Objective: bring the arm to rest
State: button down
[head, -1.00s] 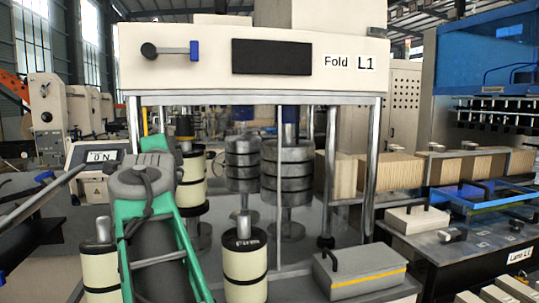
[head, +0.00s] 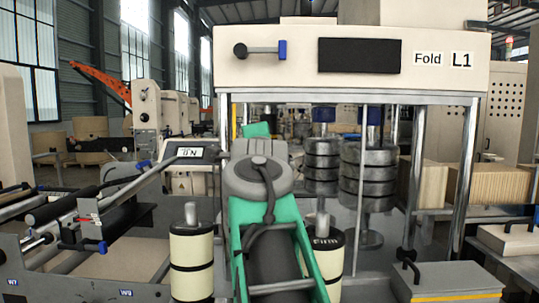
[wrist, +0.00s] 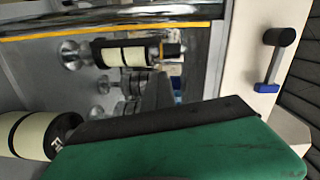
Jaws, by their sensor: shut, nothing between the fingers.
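My arm, green with a grey joint, rises in the lower middle of the head view in front of the Fold L1 machine (head: 350,85). In the wrist view, my gripper (wrist: 165,122) fills the lower part as a green body with a dark front edge. It is shut, with nothing seen held. Its tips face the machine's interior, where a cream roller with black bands (wrist: 128,54) shows. Touching or apart cannot be told.
Cream rollers (head: 192,262) stand close on both sides of my arm. A small display (head: 190,152) is left of the joint. Stacked dark discs (head: 368,175) stand behind it inside the frame. A roller bench (head: 70,235) is at left, a grey box (head: 450,285) at lower right.

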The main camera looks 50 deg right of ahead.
jog(key=s+d+v, duration=0.1)
jog(key=v, duration=0.3)
jog(key=w+a+f+n+g+y+p, duration=0.15)
jog(key=w+a+f+n+y, duration=0.25)
jog(key=a+f+n, duration=0.45)
jog(key=w+a+f+n+g+y+p, duration=0.1)
jog(key=w+a+f+n+y+p, duration=0.3)
jog(key=f, duration=0.8)
jog(key=s+a+f+n+g+y, duration=0.1)
jog(key=s+a+f+n+g, duration=0.1)
jog(key=s+a+f+n, duration=0.2)
jog(key=s+a+f+n+g+y+p, duration=0.1)
jog(key=s+a+f+n, duration=0.3)
jog(key=a+f, duration=0.4)
jog(key=s+a+f+n+g+y+p, duration=0.1)
jog(key=s+a+f+n+g, duration=0.3)
jog(key=f, duration=0.6)
jog(key=shift+s+a+f+y, duration=0.25)
jog(key=shift+s+a+y, duration=0.25)
jog(key=shift+a, duration=0.45)
